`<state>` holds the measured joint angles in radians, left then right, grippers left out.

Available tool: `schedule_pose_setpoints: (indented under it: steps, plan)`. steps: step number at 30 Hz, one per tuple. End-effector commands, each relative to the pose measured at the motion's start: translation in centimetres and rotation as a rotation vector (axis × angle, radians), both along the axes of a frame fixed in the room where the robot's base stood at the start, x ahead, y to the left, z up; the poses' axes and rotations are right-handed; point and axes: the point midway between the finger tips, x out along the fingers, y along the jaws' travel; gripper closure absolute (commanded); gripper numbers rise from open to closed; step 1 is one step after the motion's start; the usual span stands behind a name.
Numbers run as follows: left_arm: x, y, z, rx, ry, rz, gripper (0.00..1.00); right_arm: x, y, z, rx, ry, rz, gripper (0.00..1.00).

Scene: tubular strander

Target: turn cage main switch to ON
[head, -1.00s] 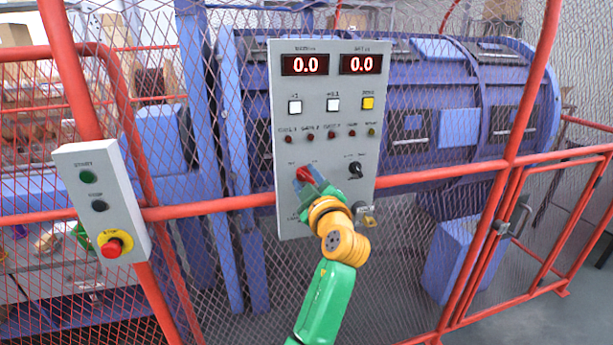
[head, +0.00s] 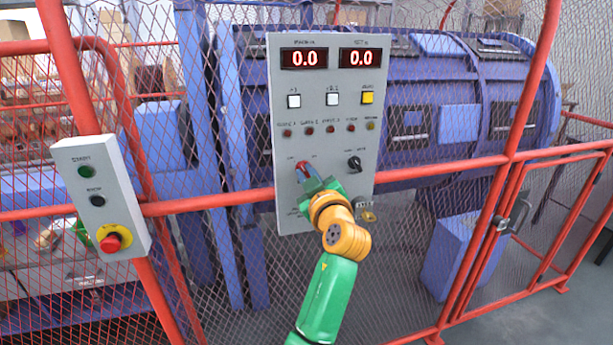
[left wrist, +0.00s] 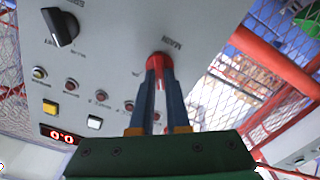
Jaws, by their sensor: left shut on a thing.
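The red main switch knob (head: 301,165) sits on the lower left part of the grey control panel (head: 290,218). The left wrist view shows the red knob (left wrist: 160,60) beside the label MAIN. My left gripper (head: 308,177) is shut on this knob, and its two blue-grey fingers (left wrist: 160,80) lie on either side of it. The fingers hide much of the knob, so I cannot tell which position it points to. My right gripper is not in view.
A black selector knob (head: 354,163) is to the right of the red one. Lamps, buttons and two displays reading 0.0 (head: 304,59) are above. A grey box with a red emergency stop (head: 111,242) hangs at left. Red rails (head: 440,171) and mesh surround the blue machine.

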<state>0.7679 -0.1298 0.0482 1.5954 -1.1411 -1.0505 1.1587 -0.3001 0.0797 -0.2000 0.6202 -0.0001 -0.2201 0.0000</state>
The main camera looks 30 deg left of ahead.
Motion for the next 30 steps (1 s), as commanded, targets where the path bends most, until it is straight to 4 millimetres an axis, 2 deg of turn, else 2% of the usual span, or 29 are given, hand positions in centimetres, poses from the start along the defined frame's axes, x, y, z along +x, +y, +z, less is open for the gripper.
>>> schedule_pose_setpoints:
  steps: [14, 30]
  plan:
    - [0.2, -0.2, 0.2, 0.292, 0.342, 0.001, 1.0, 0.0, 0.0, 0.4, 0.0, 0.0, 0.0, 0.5]
    - [0.4, -0.3, 0.3, 0.622, 0.728, 0.0, 1.0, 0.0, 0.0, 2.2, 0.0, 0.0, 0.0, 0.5]
